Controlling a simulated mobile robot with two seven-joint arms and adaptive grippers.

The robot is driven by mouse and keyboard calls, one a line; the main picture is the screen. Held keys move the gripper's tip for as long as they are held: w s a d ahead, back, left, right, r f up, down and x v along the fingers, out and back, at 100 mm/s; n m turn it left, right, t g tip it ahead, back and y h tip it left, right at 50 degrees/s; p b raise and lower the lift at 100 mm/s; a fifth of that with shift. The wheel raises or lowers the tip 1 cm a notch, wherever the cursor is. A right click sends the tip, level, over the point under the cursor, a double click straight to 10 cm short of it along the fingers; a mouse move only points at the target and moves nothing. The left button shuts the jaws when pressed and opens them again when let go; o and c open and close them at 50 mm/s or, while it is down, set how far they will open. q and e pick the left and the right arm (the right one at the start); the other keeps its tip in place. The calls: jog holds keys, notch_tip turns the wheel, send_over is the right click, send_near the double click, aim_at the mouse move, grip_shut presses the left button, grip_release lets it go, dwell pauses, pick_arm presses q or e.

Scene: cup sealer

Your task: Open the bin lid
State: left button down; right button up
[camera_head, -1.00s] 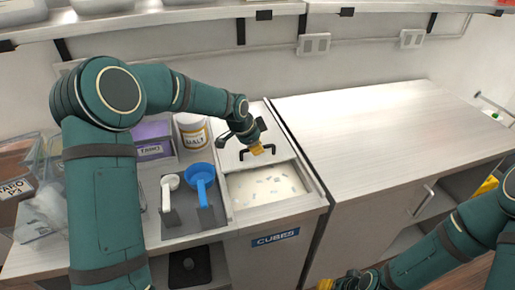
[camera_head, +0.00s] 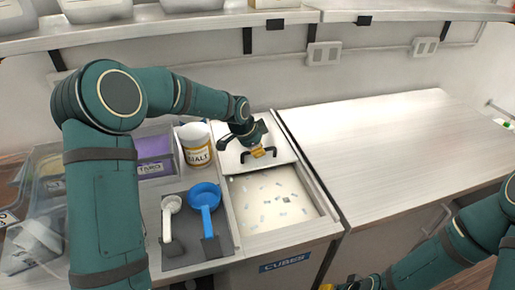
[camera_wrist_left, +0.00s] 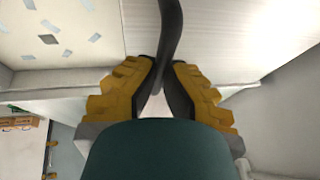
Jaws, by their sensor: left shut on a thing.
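The bin lid (camera_head: 232,160) is a pale panel with a black handle (camera_head: 272,153), at the back of the CUBES bin. The bin's front part is uncovered and shows a pale inside with scattered small grey-blue cubes (camera_head: 265,211). My left gripper (camera_head: 260,152) is at the lid, with yellow fingertips shut on the black handle. In the left wrist view the dark handle bar (camera_wrist_left: 170,35) runs between the two yellow-padded fingers. My right gripper (camera_head: 352,284) is at the bottom edge, partly cut off, away from the bin; its jaw state is unclear.
A MALT tub (camera_head: 195,145) stands left of the lid. A blue scoop (camera_head: 205,197) and a white scoop (camera_head: 168,215) rest left of the opening. A clear counter (camera_head: 390,150) lies to the right. A shelf (camera_head: 170,27) runs above the back.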

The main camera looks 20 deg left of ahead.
pick_arm(q)
jog(key=c, duration=1)
grip_release()
jog(key=shift+f, duration=0.3)
jog(key=shift+r, duration=0.1)
jog(key=shift+r, duration=0.15)
jog(key=v, duration=1.1)
jog(key=shift+a+r, duration=0.2)
jog(key=shift+r, duration=0.1)
jog(key=shift+s, duration=0.15)
